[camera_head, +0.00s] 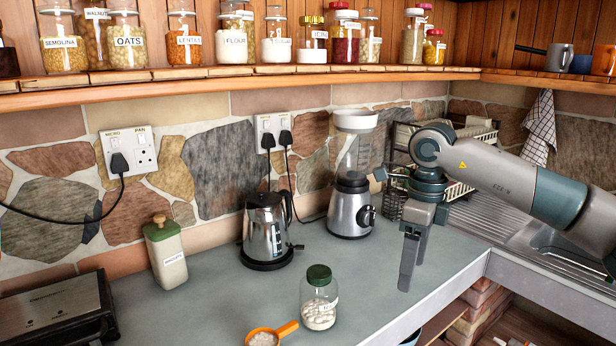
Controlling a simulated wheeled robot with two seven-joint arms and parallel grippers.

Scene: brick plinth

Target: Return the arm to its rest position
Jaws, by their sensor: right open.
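My right arm comes in from the right edge. My right gripper (412,250) hangs at its end with both fingers pointing down, apart and with nothing between them. It is over the right part of the grey worktop, in front of the wire dish rack and right of the blender. My left gripper is not in view.
The blender (351,205), kettle (265,225), green-lidded jar (318,305) and orange scoop (263,338) stand on the worktop (215,300). A dish rack (470,185) is behind my gripper. A shelf (240,78) of jars runs above. Front centre-right worktop is clear.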

